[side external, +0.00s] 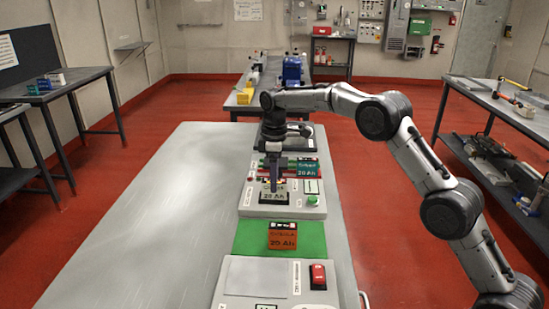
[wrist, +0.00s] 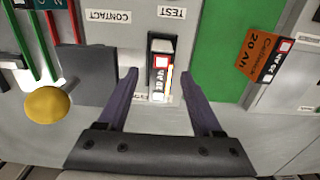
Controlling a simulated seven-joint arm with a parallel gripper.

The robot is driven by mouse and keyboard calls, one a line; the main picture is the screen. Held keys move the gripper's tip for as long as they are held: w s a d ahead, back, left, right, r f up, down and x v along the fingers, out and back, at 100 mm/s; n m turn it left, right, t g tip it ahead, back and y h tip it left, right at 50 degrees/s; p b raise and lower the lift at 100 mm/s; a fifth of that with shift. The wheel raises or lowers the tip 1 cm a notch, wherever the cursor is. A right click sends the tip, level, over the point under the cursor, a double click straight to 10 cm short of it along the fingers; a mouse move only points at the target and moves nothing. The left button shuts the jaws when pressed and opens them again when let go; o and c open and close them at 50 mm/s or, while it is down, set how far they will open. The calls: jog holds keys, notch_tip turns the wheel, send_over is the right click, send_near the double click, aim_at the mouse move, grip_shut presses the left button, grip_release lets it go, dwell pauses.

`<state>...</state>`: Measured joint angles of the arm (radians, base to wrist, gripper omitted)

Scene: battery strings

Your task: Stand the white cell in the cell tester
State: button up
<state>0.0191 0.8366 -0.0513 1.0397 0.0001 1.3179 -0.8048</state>
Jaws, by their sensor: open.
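The white cell (wrist: 160,75), with a black top band, stands in the dark slot of the grey cell tester (wrist: 140,45), below the TEST label in the wrist view. In the side view the cell (side external: 274,198) shows its 20 Ah face at the tester (side external: 245,209). My gripper (wrist: 158,78) is open, with one finger on each side of the cell and visible gaps between. In the side view my gripper (side external: 275,182) is low over the tester and partly hides the cell. The slot's depth is hidden.
An orange cell (side external: 282,238) stands on a green mat (side external: 248,236) in front of the tester. A teal cell (side external: 307,171) is behind it. A grey unit with a red switch (side external: 318,275) is nearest. The table's left part (side external: 150,220) is clear. A yellow knob (wrist: 47,104) is beside the tester area.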

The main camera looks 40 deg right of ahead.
notch_tip(320, 180, up, 13)
dwell(0.5)
